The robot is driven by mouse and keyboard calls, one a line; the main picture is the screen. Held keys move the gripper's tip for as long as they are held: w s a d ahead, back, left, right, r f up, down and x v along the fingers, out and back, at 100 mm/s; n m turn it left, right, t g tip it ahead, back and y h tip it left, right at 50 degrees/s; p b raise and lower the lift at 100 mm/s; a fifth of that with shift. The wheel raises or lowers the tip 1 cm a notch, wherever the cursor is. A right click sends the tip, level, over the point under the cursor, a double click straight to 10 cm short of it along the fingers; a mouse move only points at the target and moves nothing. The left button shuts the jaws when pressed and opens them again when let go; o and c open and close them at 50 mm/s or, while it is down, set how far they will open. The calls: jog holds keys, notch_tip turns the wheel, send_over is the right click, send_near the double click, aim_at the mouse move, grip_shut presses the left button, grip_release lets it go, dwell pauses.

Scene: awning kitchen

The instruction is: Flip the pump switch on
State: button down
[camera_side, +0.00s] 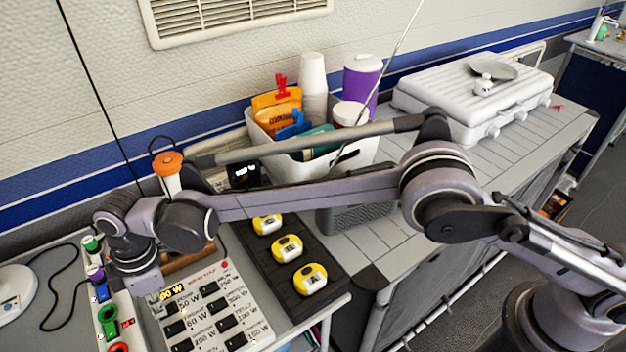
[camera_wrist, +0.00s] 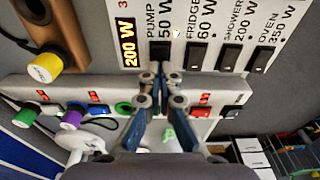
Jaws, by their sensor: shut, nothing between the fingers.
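The white power panel (camera_wrist: 285,20) fills the upper part of the wrist view, with a row of black switches and printed labels. The pump switch (camera_wrist: 160,52), under the label PUMP 50 W, is right beyond my fingertips. My gripper (camera_wrist: 159,72) is shut and empty, its tips at or very near the lower edge of that switch; contact cannot be told. The fingers partly cover the switch, and its position is unclear. The lit display (camera_wrist: 129,43) beside it reads 200 W. In the side view the power panel (camera_side: 240,322) lies below my wrist.
The fridge switch (camera_wrist: 196,55) sits close beside the pump switch. A second strip with coloured knobs (camera_wrist: 71,118) runs under my fingers. In the side view, a black tray (camera_side: 245,243) with yellow devices and a white bin (camera_side: 362,152) stand beyond the panel.

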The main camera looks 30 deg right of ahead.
aim_at(172, 306)
jog(key=shift+d+f, duration=0.1)
jog(key=shift+f, duration=0.05)
jog(key=shift+d, duration=0.75)
jog(key=shift+r, duration=0.2)
jog(key=shift+r, duration=0.15)
notch_tip(172, 306, up, 14)
jog(key=d, duration=0.1)
jog(key=shift+d+f, duration=0.2)
jog(key=shift+d, duration=0.15)
jog(key=shift+a, duration=0.1)
jog(key=shift+a+r, duration=0.2)
jog(key=shift+a, duration=0.4)
jog(key=shift+f, duration=0.1)
